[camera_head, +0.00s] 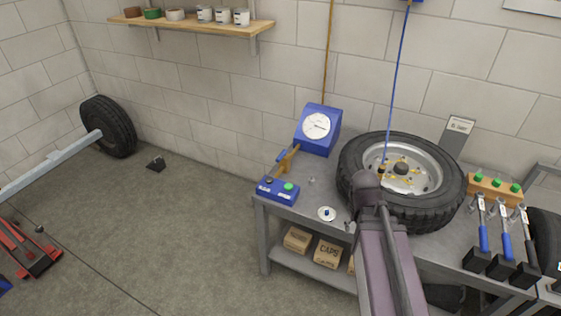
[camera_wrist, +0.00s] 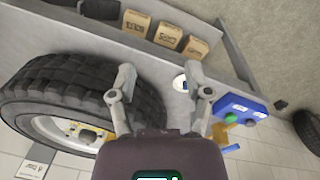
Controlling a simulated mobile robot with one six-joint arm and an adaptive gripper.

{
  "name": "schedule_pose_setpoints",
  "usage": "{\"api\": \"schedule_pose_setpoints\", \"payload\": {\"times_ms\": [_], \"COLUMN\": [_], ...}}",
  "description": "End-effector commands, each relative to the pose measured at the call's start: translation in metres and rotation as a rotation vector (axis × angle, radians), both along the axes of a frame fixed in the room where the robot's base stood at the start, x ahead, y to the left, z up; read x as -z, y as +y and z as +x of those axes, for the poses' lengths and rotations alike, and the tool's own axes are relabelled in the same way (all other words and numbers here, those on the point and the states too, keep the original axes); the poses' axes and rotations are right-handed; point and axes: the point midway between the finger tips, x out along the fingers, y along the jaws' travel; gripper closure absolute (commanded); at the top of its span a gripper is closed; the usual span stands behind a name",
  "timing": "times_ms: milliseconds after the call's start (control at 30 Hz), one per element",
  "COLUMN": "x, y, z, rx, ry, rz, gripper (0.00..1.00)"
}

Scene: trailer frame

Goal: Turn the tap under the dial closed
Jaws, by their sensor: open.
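The blue dial box (camera_head: 329,143) with its round white dial (camera_head: 316,125) stands on the bench against the wall. Below it is a brass tap (camera_head: 289,161) with a small blue lever (camera_head: 281,155) sticking out to the left; I cannot tell whether it is open or closed. In the wrist view, the brass tap (camera_wrist: 219,135) and blue lever (camera_wrist: 231,148) are at lower right, beside the right finger. My gripper (camera_wrist: 163,84) is open and empty, above the bench and apart from the tap. In the head view my arm hides most of the gripper.
A blue box (camera_head: 276,191) with a green button sits in front of the tap. A small white dish (camera_head: 327,213) lies near the bench's front edge. A large tyre (camera_head: 350,164) fills the bench to the right.

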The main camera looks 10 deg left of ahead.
Motion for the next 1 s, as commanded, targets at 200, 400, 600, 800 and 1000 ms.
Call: {"api": "schedule_pose_setpoints", "payload": {"times_ms": [200,400,600,800,1000], "x": [0.037,0.061,0.076,0.084,0.089], "y": [0.008,0.023,0.052,0.097,0.156], "z": [0.045,0.096,0.146,0.192,0.231], "rx": [-0.229,-0.512,-0.801,-1.083,-1.348], "ry": [-0.058,-0.105,-0.128,-0.123,-0.085], "rz": [-0.181,-0.414,-0.665,-0.935,-1.225], "gripper": [0.36,0.36,0.36,0.36,0.36]}}
